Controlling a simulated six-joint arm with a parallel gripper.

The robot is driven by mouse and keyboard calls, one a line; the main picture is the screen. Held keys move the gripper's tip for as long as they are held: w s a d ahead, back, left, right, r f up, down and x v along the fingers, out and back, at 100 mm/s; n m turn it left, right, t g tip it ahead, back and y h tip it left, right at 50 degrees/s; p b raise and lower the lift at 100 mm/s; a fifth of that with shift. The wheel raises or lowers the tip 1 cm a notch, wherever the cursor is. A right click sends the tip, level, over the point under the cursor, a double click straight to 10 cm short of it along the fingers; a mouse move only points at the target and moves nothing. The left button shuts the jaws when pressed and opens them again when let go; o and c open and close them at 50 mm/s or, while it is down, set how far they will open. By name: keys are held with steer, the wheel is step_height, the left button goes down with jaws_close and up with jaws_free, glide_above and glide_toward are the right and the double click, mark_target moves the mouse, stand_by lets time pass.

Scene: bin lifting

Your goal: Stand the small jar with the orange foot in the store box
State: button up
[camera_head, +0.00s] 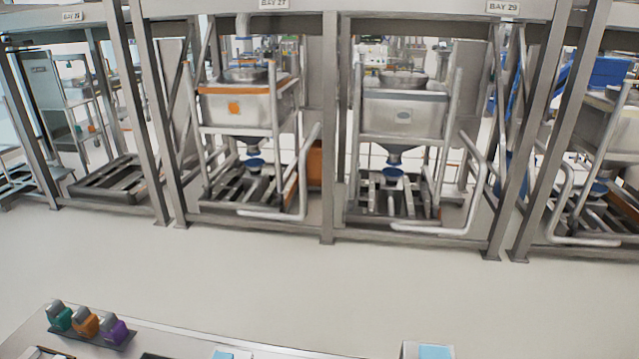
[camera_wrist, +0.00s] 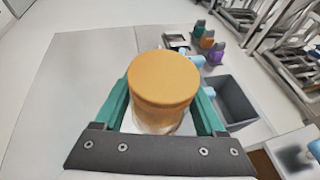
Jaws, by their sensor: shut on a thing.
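In the wrist view, my gripper (camera_wrist: 163,98) is shut on a jar (camera_wrist: 165,82), with a green finger on each side of it. The jar shows a broad orange end turned toward the camera, with a pale, clear-looking part below it. The jar's far end is hidden. An open dark grey box (camera_wrist: 238,100), apparently the store box, stands on the table to the right of the jar and apart from it. Neither my gripper nor the jar shows in the head view.
Green, orange and purple small items (camera_head: 88,323) stand in a row on a dark base on the table (camera_head: 185,340). Light blue pieces (camera_wrist: 189,60) lie near the box. The table (camera_wrist: 75,75) is clear on the left. Metal frames with hoppers (camera_head: 245,105) stand beyond the floor.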

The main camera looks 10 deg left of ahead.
steer(key=shift+g, duration=0.3)
steer(key=f, duration=0.6)
steer(key=s+f, duration=0.1)
steer(key=f, duration=0.5)
steer(key=s+f, duration=0.1)
steer(key=f, duration=0.6)
steer(key=shift+s+a+f, duration=0.1)
steer(key=shift+s+a, duration=0.15)
steer(key=shift+f, duration=0.1)
steer(key=o, duration=1.4)
steer(key=shift+o, duration=0.2)
steer(key=v, duration=0.7)
steer(key=shift+d, duration=0.25)
